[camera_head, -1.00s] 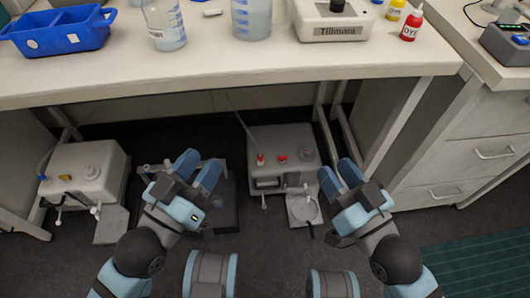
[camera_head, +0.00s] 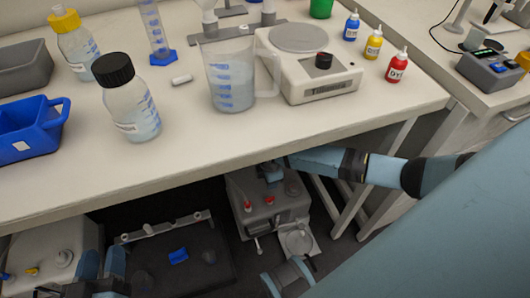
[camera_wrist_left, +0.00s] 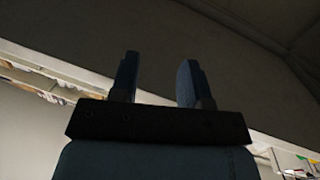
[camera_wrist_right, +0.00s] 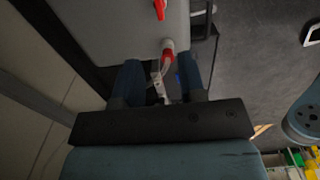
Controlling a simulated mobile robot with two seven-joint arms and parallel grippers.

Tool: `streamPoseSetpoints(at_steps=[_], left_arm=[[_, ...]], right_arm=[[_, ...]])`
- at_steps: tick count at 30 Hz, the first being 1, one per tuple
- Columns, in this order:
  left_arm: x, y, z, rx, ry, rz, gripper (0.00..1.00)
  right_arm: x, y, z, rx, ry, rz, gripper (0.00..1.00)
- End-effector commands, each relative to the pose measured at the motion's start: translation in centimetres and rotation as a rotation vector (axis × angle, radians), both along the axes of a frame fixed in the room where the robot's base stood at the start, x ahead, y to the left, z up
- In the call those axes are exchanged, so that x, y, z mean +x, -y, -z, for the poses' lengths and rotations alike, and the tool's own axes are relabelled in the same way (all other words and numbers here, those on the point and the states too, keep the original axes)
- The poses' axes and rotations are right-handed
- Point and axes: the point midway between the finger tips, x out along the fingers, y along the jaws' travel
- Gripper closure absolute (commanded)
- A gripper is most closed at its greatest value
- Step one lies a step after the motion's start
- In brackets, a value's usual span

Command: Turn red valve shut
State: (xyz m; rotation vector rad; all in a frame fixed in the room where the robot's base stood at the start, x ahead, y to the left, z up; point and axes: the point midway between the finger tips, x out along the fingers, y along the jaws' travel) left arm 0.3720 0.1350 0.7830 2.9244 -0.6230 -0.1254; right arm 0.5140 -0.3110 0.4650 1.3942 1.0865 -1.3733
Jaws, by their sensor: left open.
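A grey box unit (camera_head: 262,222) stands on the floor under the bench. On its top are a red lever-like valve (camera_head: 270,200) and a red-and-pale fitting (camera_head: 248,207). In the right wrist view the valve (camera_wrist_right: 160,9) is at the top edge, and the fitting (camera_wrist_right: 168,50) lies beyond my fingertips. My right gripper (camera_wrist_right: 158,80) is open, with a gap between its fingers. In the head view the right gripper (camera_head: 270,174) is over the unit's back edge, partly hidden by the bench. My left gripper (camera_head: 101,265) is open and empty at the lower left.
The bench (camera_head: 190,165) overhangs the unit, and its front edge is close to my right arm. Bottles, a beaker and a scale (camera_head: 308,75) stand on it. A dark shaker platform (camera_head: 180,265) and another grey unit (camera_head: 45,260) stand to the left.

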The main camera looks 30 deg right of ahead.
Motion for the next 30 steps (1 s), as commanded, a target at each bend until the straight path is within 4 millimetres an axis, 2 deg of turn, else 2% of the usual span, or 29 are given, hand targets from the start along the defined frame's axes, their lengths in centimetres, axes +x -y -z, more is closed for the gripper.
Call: streamPoseSetpoints(at_steps=[5,9,12,15,21,25,30], left_arm=[[-0.2,0.3,0.3,-0.021,0.017,0.005,0.57],[-0.3,1.1,-2.8,-0.088,0.139,0.034,0.57],[-0.4,1.4,-3.7,-0.125,0.191,0.049,0.57],[-0.5,1.7,-3.6,-0.139,0.199,0.063,0.57],[-0.2,1.9,-1.3,-0.106,0.123,0.08,0.57],[-0.2,2.0,-0.5,-0.095,0.095,0.087,0.57],[-0.2,2.0,-0.3,-0.089,0.081,0.091,0.57]], right_arm=[[0.0,0.4,1.9,-0.01,-0.017,-0.005,0.63],[0.0,0.3,4.8,-0.009,-0.015,-0.004,0.63],[0.0,0.4,7.0,-0.009,-0.014,-0.004,0.63],[0.0,0.3,9.1,-0.008,-0.013,-0.003,0.63],[0.1,0.4,12.3,-0.008,-0.012,-0.003,0.63],[0.1,0.3,13.4,-0.008,-0.01,-0.004,0.63],[0.1,0.3,13.8,-0.008,-0.01,-0.004,0.63]])
